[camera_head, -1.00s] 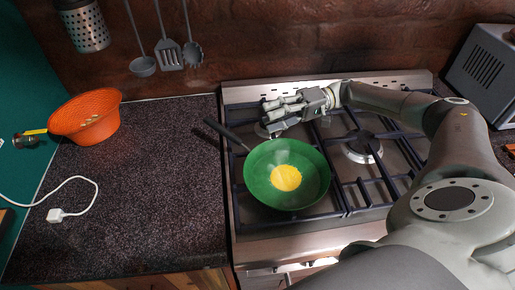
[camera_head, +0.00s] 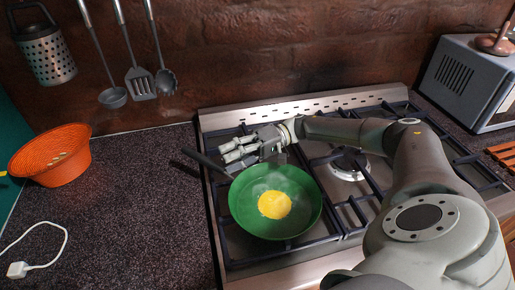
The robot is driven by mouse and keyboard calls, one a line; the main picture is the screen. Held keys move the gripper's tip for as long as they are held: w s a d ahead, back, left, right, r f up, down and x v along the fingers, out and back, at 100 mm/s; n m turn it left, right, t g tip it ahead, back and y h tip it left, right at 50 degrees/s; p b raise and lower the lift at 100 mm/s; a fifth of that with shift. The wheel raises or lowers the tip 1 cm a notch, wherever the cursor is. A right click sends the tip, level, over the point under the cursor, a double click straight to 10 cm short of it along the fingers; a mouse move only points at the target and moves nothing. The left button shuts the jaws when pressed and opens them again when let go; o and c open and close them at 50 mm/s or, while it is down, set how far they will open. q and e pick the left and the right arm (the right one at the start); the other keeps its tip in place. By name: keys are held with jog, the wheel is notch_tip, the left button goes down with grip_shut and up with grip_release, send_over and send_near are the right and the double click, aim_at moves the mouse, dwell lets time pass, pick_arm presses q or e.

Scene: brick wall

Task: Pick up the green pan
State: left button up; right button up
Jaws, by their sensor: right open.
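The green pan (camera_head: 252,213) sits on the left front burner grate of the stove, with a fried egg or yellow food (camera_head: 274,205) in it. Its dark handle (camera_head: 205,160) points to the back left, over the stove's left edge. My right gripper (camera_head: 226,152) is open and empty. It is just behind the pan, with its fingers pointing left toward the handle; I cannot tell whether it touches the handle. My left gripper is not in view.
The stove (camera_head: 300,107) has dark grates and a raised back edge against a brick wall. An orange colander (camera_head: 50,160) and a white cable plug (camera_head: 17,269) lie on the left counter. Utensils hang above. A grey toaster-like box (camera_head: 460,80) stands at the right.

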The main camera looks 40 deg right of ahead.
aim_at(213, 163)
jog(key=p+x, duration=0.2)
jog(key=x, duration=0.2)
jog(key=shift+w+a+f, duration=0.1)
jog(key=shift+w+a, duration=0.05)
jog(key=shift+w+a+f, duration=0.15)
jog(key=shift+a, duration=0.35)
grip_shut()
